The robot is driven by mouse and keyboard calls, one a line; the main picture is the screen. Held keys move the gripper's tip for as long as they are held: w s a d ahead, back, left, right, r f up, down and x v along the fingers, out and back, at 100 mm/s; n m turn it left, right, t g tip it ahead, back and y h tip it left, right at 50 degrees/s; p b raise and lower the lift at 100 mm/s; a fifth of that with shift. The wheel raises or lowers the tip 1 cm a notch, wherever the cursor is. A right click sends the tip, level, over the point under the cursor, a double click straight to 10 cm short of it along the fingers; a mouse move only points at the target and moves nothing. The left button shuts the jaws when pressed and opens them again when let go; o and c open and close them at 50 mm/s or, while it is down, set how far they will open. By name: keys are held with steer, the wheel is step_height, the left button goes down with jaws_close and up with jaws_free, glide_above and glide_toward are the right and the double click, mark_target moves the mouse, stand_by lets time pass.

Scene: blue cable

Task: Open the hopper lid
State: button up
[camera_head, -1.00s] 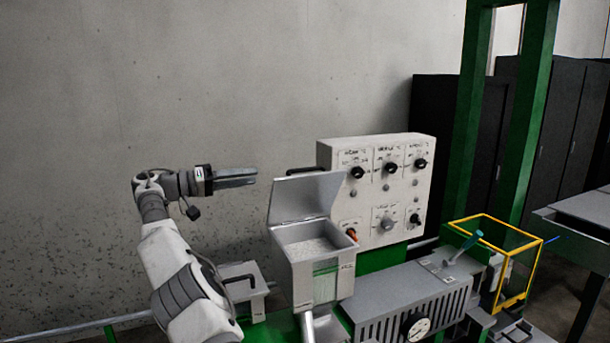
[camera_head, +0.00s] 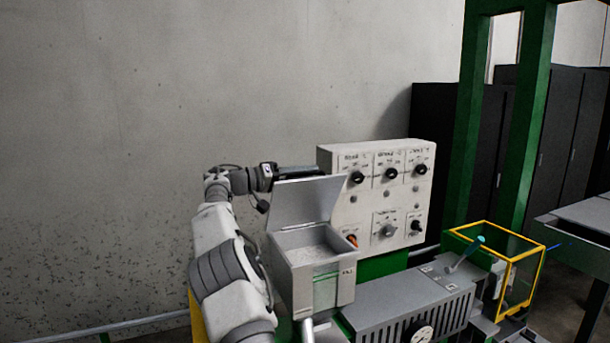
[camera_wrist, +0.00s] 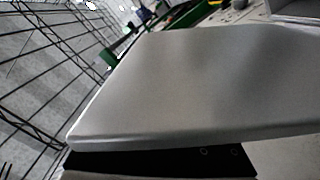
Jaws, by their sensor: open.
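The hopper lid (camera_head: 304,203) is a flat grey plate standing raised and tilted back from the hopper's rear edge. Below it, the square metal hopper (camera_head: 322,285) is uncovered, with pale granules (camera_head: 314,252) inside. My gripper (camera_head: 306,172) is at the lid's top edge, partly hidden behind it, and is open. I cannot tell whether it touches the lid. In the wrist view a broad smooth grey plate (camera_wrist: 190,85) fills the middle.
A white control panel (camera_head: 405,205) with several black knobs stands close behind and right of the lid. A grey slotted housing (camera_head: 415,295) and a yellow-framed box (camera_head: 512,278) are to the right. The wall side at left is free.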

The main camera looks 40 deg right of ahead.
jaws_close()
stand_by(1.4)
